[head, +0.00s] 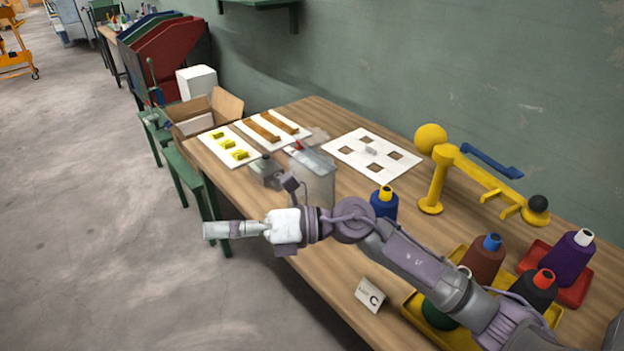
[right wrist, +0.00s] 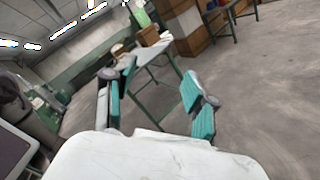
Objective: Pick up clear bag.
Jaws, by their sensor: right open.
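A clear, greyish see-through bag-like thing (head: 313,176) stands upright near the front edge of the wooden table in the head view; my right arm hides its lower part. A small faint see-through patch (head: 318,136) lies behind it, too unclear to name. My right gripper (head: 222,230) points left, out past the table's front edge, apart from the bag-like thing. In the right wrist view its teal-padded fingers (right wrist: 160,98) are spread, with nothing between them. I cannot make out the bag in that view. My left gripper is not in view.
A grey device (head: 266,172) sits left of the bag-like thing. White boards (head: 227,138) and a white sheet with square holes (head: 345,146) lie behind. A yellow stand (head: 437,185) and several thread cones, one blue (head: 384,203), are right.

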